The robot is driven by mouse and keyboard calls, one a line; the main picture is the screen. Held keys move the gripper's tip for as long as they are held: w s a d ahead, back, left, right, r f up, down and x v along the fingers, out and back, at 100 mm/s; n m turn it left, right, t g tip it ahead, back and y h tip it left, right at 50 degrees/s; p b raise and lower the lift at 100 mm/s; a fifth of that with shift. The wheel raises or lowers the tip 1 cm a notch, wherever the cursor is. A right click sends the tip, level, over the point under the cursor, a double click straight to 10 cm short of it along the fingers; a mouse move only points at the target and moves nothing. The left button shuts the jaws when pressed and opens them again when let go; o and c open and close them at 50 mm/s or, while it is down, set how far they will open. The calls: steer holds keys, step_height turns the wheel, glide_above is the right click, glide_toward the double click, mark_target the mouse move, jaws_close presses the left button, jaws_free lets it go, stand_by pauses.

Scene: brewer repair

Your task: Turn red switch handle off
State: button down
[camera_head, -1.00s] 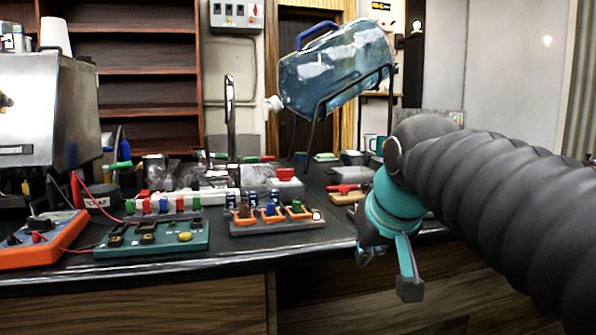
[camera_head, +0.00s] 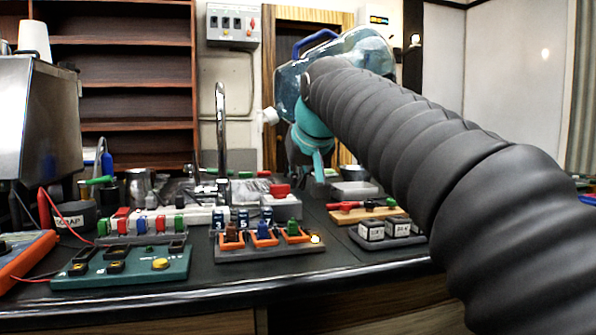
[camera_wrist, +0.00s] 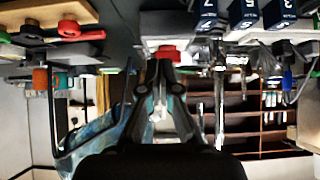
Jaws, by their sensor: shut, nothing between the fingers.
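A red block-like handle (camera_head: 280,191) sits on a grey base behind the row of small modules on the counter. In the wrist view a red handle (camera_wrist: 167,51) on a grey base lies just beyond my fingertips; I cannot tell whether they touch it. My gripper (camera_wrist: 167,66) is shut and empty, its fingers close together. In the head view my gripper (camera_head: 308,160) hangs behind the counter items, right of and above the red handle, in front of the water jug. Its fingertips are not clear there. Whether the handle is on or off cannot be told.
Another red handle (camera_head: 346,206) lies on a wooden board to the right. An orange-socketed board (camera_head: 270,251) with a lit yellow lamp and a green board (camera_head: 120,269) are at the front. The tap (camera_head: 221,130) rises at the left of my gripper; the jug (camera_head: 360,48) stands behind.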

mark_target(286, 195)
steer(key=x, duration=0.5)
steer(key=shift+f, duration=0.1)
steer(key=shift+w+a, duration=0.15)
steer(key=shift+w, duration=0.4)
steer(key=shift+w+a, duration=0.2)
steer(key=shift+w, duration=0.3)
steer(key=shift+w+a+p, duration=0.2)
steer(key=shift+w+p, duration=0.15)
steer(key=shift+w, duration=0.45)
steer(key=shift+d, duration=0.15)
